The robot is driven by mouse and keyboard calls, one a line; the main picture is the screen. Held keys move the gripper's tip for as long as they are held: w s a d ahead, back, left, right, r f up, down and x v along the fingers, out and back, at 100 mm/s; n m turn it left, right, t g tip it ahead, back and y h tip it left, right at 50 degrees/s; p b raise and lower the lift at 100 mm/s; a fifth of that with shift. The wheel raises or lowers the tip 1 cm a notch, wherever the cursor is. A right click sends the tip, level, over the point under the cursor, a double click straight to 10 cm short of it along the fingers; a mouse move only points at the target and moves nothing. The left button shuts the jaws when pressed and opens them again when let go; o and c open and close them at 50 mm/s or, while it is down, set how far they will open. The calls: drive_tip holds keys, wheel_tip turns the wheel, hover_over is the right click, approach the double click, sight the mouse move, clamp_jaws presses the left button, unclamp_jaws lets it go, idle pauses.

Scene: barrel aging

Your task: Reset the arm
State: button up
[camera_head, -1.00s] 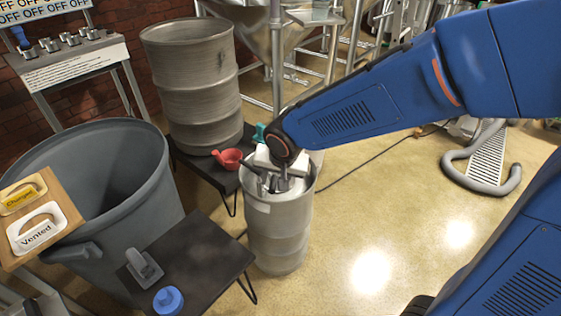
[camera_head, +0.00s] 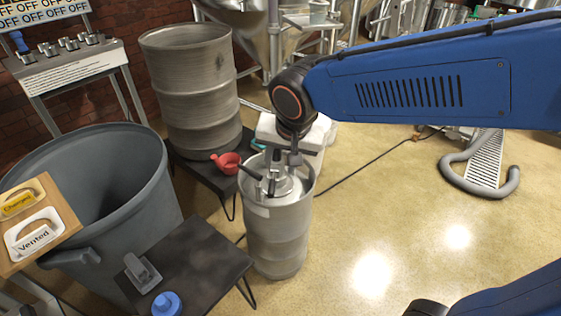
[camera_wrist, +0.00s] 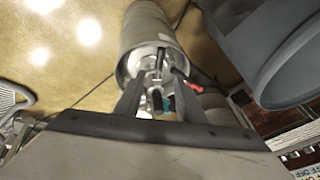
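My gripper (camera_wrist: 158,84) shows in the wrist view with two dark fingers apart and nothing clearly held between them. The steel keg (camera_head: 276,229) stands upright on the floor in the head view, with a metal fitting and a dark lever (camera_head: 250,172) at its top. In the head view my wrist is above and just behind the keg's top, and my arm partly hides the gripper. The keg (camera_wrist: 146,28) also shows beyond the fingers in the wrist view. I cannot tell whether a finger touches the fitting.
A grey bin (camera_head: 135,175) stands left, with a board of "Changed" and "Vented" tags (camera_head: 38,236) beside it. A black low table (camera_head: 200,262) holds a grey part (camera_head: 141,272) and a blue cap (camera_head: 166,303). A red jug (camera_head: 226,162) sits near a large steel drum (camera_head: 190,85).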

idle(0.4)
drive_tip(key=s+d, duration=0.4)
drive_tip(key=d, duration=0.5)
drive_tip(key=s+d+f+n+h, duration=0.1)
drive_tip(key=s+d, duration=0.4)
drive_tip(key=d, duration=0.5)
drive_tip(key=s+d, duration=0.4)
drive_tip(key=d, duration=0.6)
drive_tip(key=shift+s+d+f+n+t+h, duration=0.2)
drive_tip(key=shift+s+d+n+t+h, duration=0.1)
drive_tip(key=shift+t+h, duration=0.1)
